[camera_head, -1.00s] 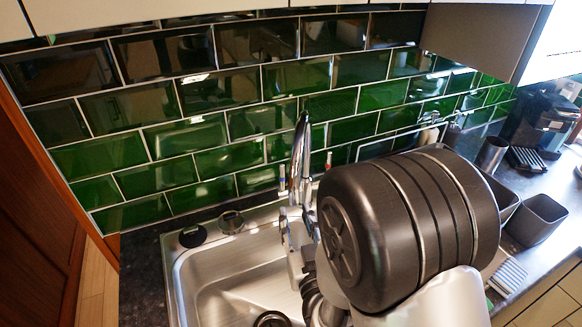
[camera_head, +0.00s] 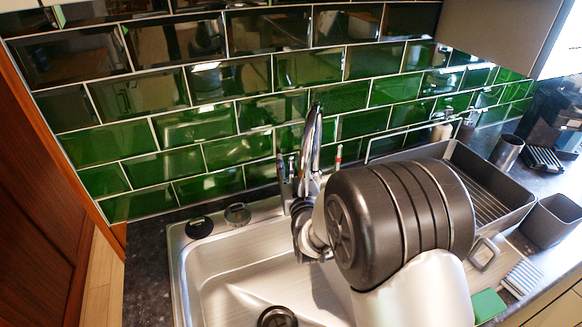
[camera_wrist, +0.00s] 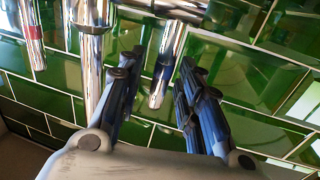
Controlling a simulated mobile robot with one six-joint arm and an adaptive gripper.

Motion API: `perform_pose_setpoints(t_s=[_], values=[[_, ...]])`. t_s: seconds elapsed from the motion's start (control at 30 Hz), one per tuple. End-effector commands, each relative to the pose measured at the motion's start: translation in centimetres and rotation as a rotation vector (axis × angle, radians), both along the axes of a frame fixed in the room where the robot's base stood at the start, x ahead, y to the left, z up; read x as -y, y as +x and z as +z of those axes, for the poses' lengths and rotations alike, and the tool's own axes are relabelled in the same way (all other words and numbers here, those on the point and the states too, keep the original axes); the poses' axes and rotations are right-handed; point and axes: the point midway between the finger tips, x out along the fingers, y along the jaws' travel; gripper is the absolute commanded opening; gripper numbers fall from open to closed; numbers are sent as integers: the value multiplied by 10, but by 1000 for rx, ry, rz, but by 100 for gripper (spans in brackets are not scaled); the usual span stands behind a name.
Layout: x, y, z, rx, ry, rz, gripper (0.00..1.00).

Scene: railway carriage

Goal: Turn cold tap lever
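The chrome tap (camera_head: 312,140) stands behind the sink, its curved spout rising in front of the green tiles. A slim lever with a red band (camera_head: 339,157) shows right of the spout. On the spout's left is the cold tap lever (camera_head: 280,166), partly hidden by my gripper. The wrist view looks upside down. In it my gripper (camera_wrist: 159,64) is open, with one dark finger on either side of a chrome lever (camera_wrist: 157,92). I see gaps beside this lever, but cannot tell its depth between the fingers. A red-banded lever (camera_wrist: 32,38) is at far left.
The steel sink basin (camera_head: 225,275) lies below my arm. A dish rack (camera_head: 490,195), a dark square container (camera_head: 550,220) and a metal cup (camera_head: 507,152) stand to the right. The tiled wall (camera_head: 220,120) is close behind the tap.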

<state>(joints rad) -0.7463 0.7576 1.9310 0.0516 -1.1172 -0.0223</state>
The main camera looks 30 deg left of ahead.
Motion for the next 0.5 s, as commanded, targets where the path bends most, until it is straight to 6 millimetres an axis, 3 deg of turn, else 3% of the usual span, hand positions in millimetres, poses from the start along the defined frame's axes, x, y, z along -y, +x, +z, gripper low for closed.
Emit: perform_pose_setpoints(t_s=[0.27,0.5], values=[[-1,2,1,1,1,0,33],[-1,2,1,1,1,0,19]])
